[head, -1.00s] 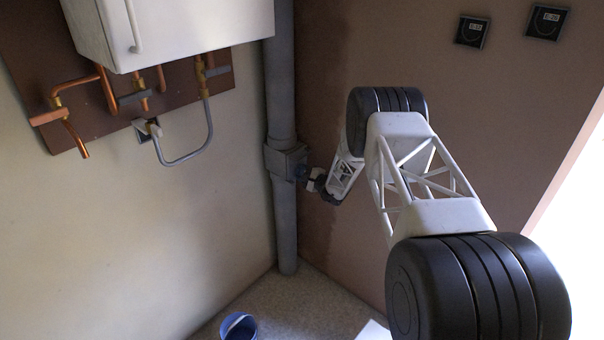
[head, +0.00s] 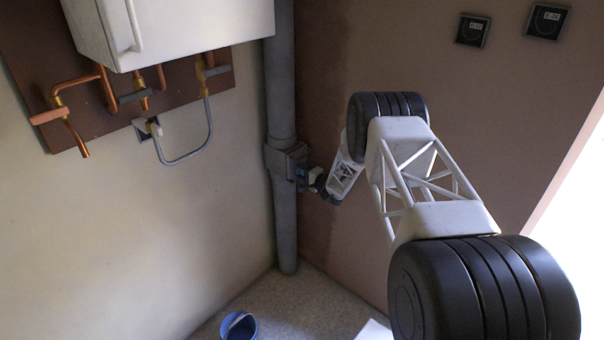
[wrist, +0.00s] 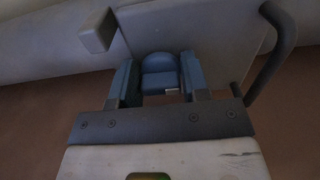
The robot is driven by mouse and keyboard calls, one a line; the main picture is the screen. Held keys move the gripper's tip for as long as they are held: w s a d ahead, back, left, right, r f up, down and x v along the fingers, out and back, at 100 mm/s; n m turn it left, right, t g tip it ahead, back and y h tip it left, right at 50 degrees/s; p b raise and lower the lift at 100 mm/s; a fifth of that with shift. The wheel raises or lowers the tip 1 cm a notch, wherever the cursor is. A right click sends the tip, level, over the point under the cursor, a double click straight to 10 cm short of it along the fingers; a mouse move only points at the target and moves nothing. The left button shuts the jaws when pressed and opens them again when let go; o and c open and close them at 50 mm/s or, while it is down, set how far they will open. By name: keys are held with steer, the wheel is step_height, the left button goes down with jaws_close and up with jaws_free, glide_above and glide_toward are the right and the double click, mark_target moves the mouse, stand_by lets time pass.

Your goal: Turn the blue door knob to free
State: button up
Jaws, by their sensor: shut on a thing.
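The blue door knob (wrist: 159,72) sits on a small grey door (wrist: 196,32) in the wrist view, with a rounded top. My gripper (wrist: 158,82) has one finger on each side of the knob and is shut on it. In the head view the knob (head: 302,174) is small and partly hidden by my gripper (head: 312,178), at a grey box (head: 284,160) on the vertical pipe. The knob's exact angle is hard to tell.
The grey pipe (head: 284,230) runs down the room corner. A bent grey handle (wrist: 275,50) stands right of the knob, and a square block (wrist: 97,31) is at upper left. A blue bucket (head: 240,326) is on the floor. Copper pipes (head: 105,90) are at left.

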steer(key=o, duration=0.8)
steer(key=shift+o, duration=0.2)
steer(key=v, duration=0.7)
steer(key=shift+s+d, duration=0.3)
steer(key=shift+r, duration=0.1)
